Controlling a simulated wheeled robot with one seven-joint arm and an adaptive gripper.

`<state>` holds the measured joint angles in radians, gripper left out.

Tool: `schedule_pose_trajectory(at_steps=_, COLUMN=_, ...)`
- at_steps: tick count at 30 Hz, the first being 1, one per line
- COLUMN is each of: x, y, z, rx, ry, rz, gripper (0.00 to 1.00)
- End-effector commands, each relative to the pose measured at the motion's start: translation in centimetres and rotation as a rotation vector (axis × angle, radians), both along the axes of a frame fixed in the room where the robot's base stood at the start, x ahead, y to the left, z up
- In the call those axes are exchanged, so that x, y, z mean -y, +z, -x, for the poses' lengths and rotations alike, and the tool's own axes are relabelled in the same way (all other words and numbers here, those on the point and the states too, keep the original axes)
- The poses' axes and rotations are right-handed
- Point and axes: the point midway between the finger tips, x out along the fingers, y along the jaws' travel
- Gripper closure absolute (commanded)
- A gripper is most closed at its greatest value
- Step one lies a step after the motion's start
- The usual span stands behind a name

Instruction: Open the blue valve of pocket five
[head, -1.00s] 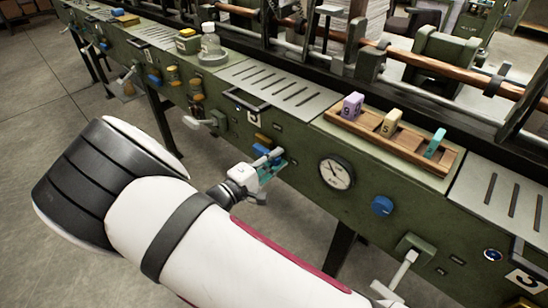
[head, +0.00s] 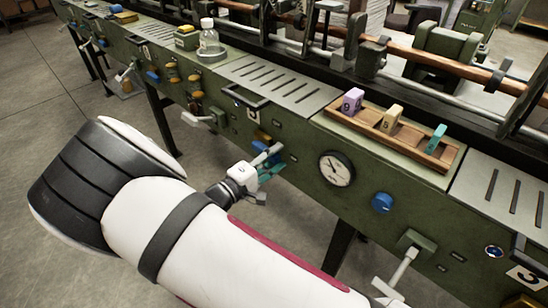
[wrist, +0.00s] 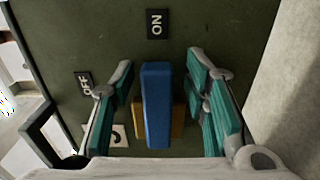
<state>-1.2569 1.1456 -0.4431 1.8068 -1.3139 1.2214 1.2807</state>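The blue valve (wrist: 157,105) is a straight blue bar on the green panel in the wrist view, with a yellow-brown piece behind it. The bar lines up with the black ON label (wrist: 157,24); the OFF label (wrist: 84,83) is to the left. My gripper (wrist: 160,68) has its teal fingers apart, one on each side of the bar, with a visible gap on both sides. In the head view my gripper (head: 272,160) is at the panel front and hides most of the valve. A pale number plate (wrist: 119,135) is partly covered by the left finger; its digit is unclear.
A black handle (wrist: 50,130) sticks out at the lower left of the wrist view. In the head view a dial (head: 336,169) and blue knob (head: 382,202) sit right of my gripper. A wooden tray (head: 430,158) with coloured blocks stands above. Floor in front is clear.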

Motion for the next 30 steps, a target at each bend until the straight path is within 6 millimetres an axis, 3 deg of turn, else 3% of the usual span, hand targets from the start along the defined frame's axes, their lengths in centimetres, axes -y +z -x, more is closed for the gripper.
schedule_pose_trajectory(at_steps=8, x=-0.6, y=0.1, z=0.6, rx=0.001, ry=0.002, rz=0.001, gripper=0.58)
schedule_pose_trajectory(at_steps=21, x=-5.6, y=0.0, z=7.0, rx=0.001, ry=0.003, rz=-0.001, gripper=0.58)
schedule_pose_trajectory(at_steps=30, x=-7.3, y=0.0, z=9.4, rx=0.0, ry=0.0, rz=0.0, gripper=0.58)
